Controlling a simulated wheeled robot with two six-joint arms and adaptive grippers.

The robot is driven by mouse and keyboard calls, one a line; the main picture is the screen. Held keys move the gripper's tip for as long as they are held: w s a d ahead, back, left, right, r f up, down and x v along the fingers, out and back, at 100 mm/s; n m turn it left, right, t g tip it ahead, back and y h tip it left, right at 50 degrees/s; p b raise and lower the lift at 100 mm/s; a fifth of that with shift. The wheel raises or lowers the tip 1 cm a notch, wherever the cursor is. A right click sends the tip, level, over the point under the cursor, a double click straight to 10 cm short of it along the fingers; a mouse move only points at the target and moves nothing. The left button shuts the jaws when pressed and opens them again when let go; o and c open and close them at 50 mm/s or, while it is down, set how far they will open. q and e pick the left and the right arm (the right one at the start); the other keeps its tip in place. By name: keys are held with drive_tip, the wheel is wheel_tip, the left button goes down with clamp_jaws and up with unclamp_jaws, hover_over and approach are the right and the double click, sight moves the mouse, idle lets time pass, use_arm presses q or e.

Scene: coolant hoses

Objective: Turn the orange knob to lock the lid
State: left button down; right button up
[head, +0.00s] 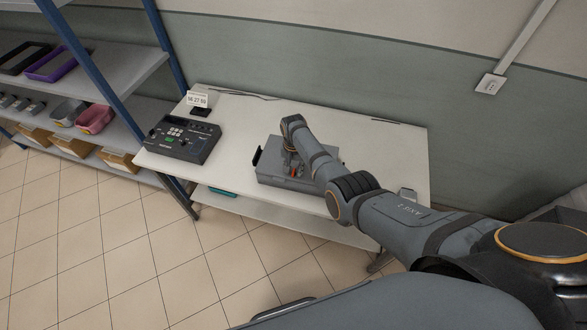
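A grey case (283,180) with its lid down sits near the front edge of the white table. A small bit of orange, the knob (297,171), shows on top of the lid, mostly hidden by my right arm and gripper. My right gripper (292,166) points down over the lid at the knob. Its fingers are small and partly covered, so I cannot tell whether they are open or shut, or whether they touch the knob. My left gripper is not in view.
A dark control box (180,138) with buttons and a small display (198,99) stand at the table's left end. The table (245,112) is clear behind the case. A shelf rack (118,72) with bins is at the left. A wall rises behind the table.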

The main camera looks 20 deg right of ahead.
sight(293, 171)
drive_tip(key=shift+r, duration=0.1)
wheel_tip(293, 171, up, 12)
idle(0.5)
